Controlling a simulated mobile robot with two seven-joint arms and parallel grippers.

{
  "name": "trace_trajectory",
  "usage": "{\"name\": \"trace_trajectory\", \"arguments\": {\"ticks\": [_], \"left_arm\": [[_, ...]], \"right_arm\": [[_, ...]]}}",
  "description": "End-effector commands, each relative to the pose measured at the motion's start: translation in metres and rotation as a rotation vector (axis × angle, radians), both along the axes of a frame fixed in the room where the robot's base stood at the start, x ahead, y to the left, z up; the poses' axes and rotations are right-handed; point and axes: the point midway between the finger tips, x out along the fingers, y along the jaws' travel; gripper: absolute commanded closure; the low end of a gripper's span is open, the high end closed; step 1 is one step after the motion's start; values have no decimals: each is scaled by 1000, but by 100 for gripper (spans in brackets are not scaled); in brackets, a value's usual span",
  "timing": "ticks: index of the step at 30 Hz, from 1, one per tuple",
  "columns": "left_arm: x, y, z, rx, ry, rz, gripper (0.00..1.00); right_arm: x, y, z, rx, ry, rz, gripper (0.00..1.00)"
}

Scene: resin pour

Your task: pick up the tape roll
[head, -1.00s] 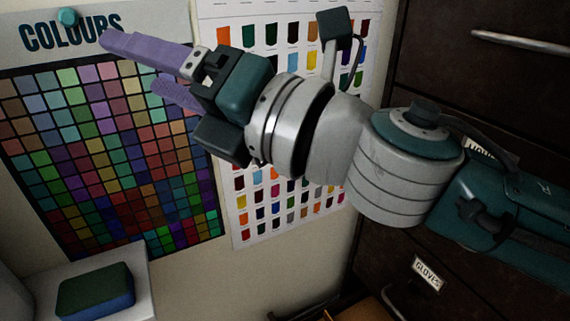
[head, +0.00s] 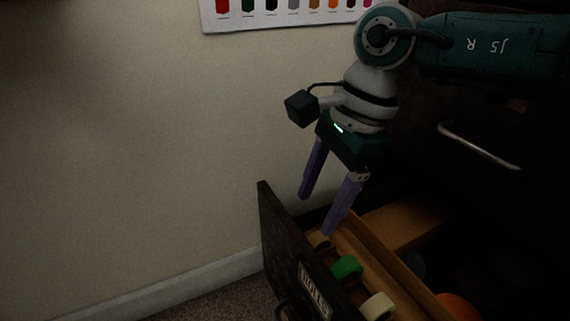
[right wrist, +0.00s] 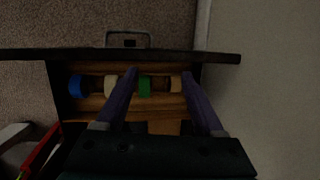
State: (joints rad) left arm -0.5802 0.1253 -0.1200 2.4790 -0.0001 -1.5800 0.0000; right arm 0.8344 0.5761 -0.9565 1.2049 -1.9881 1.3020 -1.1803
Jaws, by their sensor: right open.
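Several tape rolls lie in a row in an open drawer (head: 272,232). In the head view I see a tan roll (head: 319,241), a green roll (head: 346,268) and a cream roll (head: 377,306). The right wrist view shows the tan roll (right wrist: 176,83), green roll (right wrist: 144,86), cream roll (right wrist: 110,85) and a blue roll (right wrist: 76,87). My right gripper (head: 316,214) is open and empty, pointing down above the drawer's far end. In the right wrist view its fingers (right wrist: 160,72) straddle the line to the green and tan rolls. My left gripper is out of view.
The drawer front, with a label and handle, stands out near the wall (head: 150,140). A wooden divider (head: 365,245) runs behind the rolls. An orange round thing (head: 458,306) lies farther back. A closed drawer's metal handle (head: 480,147) is at right. Carpet (head: 215,302) is clear at left.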

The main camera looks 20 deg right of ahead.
Motion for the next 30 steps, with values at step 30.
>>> {"name": "trace_trajectory", "arguments": {"ticks": [30], "left_arm": [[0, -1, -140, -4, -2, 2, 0]], "right_arm": [[-11, -63, -143, -253, 81, 41, 30]]}}
